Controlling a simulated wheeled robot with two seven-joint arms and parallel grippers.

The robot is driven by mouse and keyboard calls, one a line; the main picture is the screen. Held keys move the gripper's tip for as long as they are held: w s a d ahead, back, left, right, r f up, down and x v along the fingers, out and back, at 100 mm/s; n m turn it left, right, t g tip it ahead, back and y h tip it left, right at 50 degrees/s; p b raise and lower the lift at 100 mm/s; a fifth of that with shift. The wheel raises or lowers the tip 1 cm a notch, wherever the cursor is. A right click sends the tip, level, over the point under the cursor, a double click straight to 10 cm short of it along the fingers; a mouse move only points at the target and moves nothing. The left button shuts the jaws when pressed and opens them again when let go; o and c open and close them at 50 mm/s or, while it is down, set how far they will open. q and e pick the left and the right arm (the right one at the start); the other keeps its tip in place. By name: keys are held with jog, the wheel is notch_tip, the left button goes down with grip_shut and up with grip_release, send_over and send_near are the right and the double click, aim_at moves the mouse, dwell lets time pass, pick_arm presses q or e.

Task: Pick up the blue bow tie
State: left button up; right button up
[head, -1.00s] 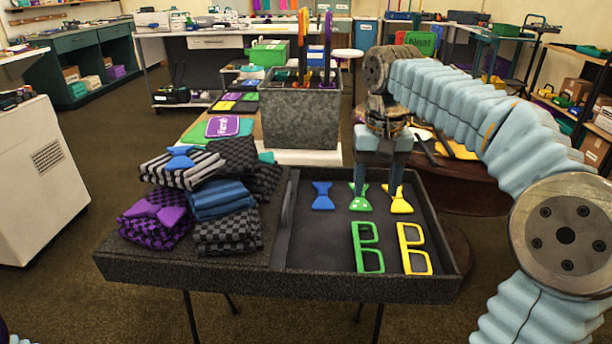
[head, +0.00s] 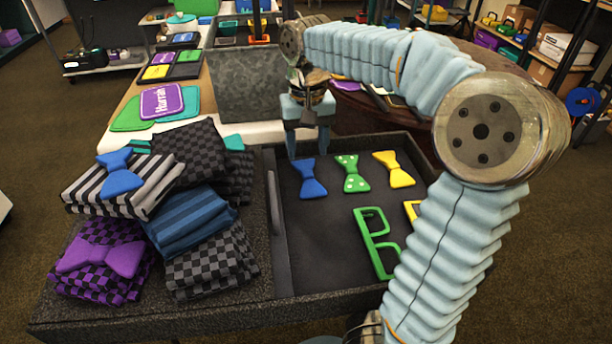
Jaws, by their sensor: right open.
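One blue bow tie (head: 309,180) lies in the dark tray (head: 345,235), left of a green dotted bow tie (head: 351,173) and a yellow bow tie (head: 393,169). A second blue bow tie (head: 119,173) lies on a black-and-white striped folded cloth (head: 90,192) at the left. My right gripper (head: 307,155) points down with its fingers apart and empty. Its fingertips show just behind the tray's blue bow tie; whether they touch it I cannot tell. My left gripper is out of view.
Green glasses (head: 372,243) lie at the tray's front; my right arm partly covers yellow glasses (head: 411,210). A divider (head: 275,205) separates the tray from folded cloths and a purple bow tie (head: 100,253). A grey metal box (head: 243,84) stands behind.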

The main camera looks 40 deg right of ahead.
aim_at(307, 172)
notch_tip(307, 172, down, 6)
jog(key=shift+f, duration=0.1)
jog(key=shift+c, duration=0.3)
grip_shut()
